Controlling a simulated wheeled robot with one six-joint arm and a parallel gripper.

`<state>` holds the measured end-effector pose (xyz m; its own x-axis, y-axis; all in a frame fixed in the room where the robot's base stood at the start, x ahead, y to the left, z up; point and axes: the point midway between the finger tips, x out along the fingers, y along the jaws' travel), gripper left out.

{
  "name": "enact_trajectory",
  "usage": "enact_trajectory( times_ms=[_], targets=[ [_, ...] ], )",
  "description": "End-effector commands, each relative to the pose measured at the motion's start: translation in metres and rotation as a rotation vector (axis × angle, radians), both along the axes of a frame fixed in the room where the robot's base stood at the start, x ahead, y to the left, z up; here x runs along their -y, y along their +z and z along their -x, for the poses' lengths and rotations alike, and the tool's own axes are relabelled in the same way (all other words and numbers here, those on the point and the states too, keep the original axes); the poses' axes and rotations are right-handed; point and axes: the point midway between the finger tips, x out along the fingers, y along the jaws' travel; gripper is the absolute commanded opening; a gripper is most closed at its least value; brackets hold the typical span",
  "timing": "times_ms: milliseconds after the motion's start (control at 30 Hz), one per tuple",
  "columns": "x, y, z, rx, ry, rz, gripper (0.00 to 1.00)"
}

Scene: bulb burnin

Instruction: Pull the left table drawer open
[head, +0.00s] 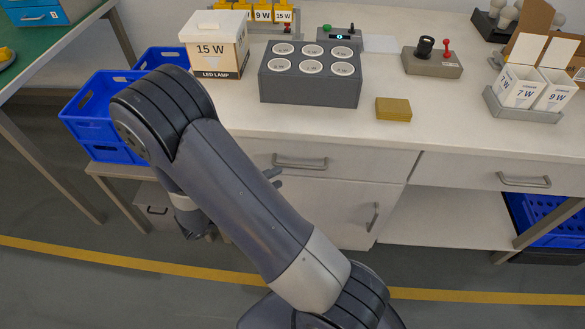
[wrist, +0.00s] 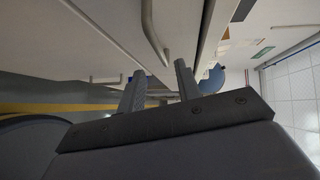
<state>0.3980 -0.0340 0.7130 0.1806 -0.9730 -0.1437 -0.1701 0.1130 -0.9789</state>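The left table drawer (head: 345,160) is a pale front under the worktop, shut, with a grey bar handle (head: 300,162). My gripper (head: 275,178) is just left of and below this handle in the head view; my arm hides most of it. In the wrist view my gripper (wrist: 160,68) has its two fingers apart with nothing held. A bar handle (wrist: 151,32), which looks like the drawer's, is just beyond the fingertips, its lower end in line with the gap. Contact cannot be told.
A cupboard door (head: 335,208) with a vertical handle is below the drawer. A right drawer (head: 480,172) is also shut. Blue crates (head: 95,105) stand at left. The worktop (head: 340,122) holds a grey socket block (head: 310,88) and boxes. Floor in front is clear.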

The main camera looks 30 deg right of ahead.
Motion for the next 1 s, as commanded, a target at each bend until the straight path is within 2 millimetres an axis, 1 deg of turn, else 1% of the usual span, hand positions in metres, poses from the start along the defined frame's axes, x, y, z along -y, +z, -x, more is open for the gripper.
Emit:
enact_trajectory(
  times_ms=[33, 200, 400, 500, 700, 967, 1000],
  targets=[
    [0.010, -0.002, 0.000, -0.001, -0.006, 0.000, 0.33],
    [0.039, -0.007, -0.006, 0.000, -0.007, -0.001, 0.33],
    [0.068, -0.011, -0.011, 0.001, -0.007, -0.002, 0.33],
    [0.077, -0.012, -0.013, 0.001, -0.005, -0.001, 0.33],
    [0.086, -0.013, -0.015, 0.002, -0.004, -0.003, 0.33],
    [0.086, -0.013, -0.015, 0.002, -0.003, -0.003, 0.33],
    [0.086, -0.013, -0.015, 0.002, -0.003, -0.003, 0.30]
  ],
)
